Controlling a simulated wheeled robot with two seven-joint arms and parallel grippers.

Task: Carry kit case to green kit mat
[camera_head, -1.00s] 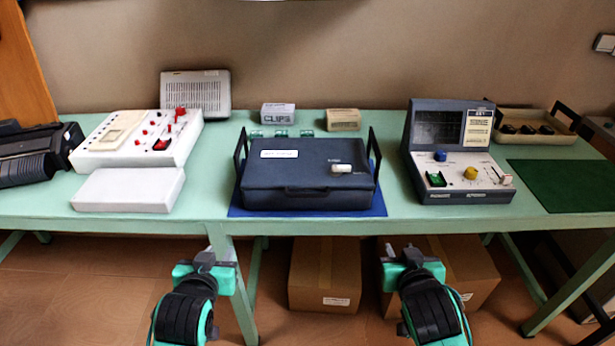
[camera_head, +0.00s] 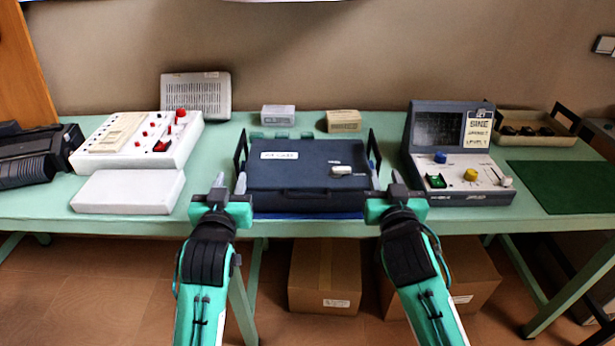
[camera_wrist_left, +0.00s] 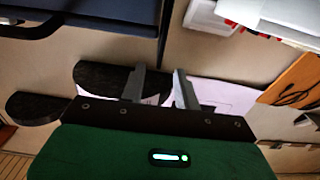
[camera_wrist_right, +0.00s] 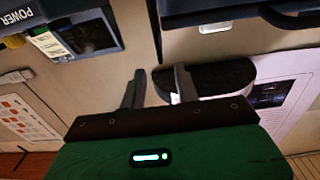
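The dark blue kit case (camera_head: 300,165) lies flat and closed on a blue mat (camera_head: 300,216) in the middle of the bench, with a black upright handle at each side. The green kit mat (camera_head: 560,187) lies bare at the bench's right end. My left gripper (camera_head: 230,184) is open and empty near the case's front left corner. My right gripper (camera_head: 384,180) is open and empty near its front right corner. In the left wrist view (camera_wrist_left: 160,86) and right wrist view (camera_wrist_right: 158,88), the fingers are apart with nothing between them.
A grey instrument with a dark screen (camera_head: 459,150) stands between the case and the green mat. A tray (camera_head: 548,139) sits behind the mat. A white control box (camera_head: 140,145) and a white slab (camera_head: 128,191) are left of the case. Small boxes (camera_head: 344,120) stand behind it.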

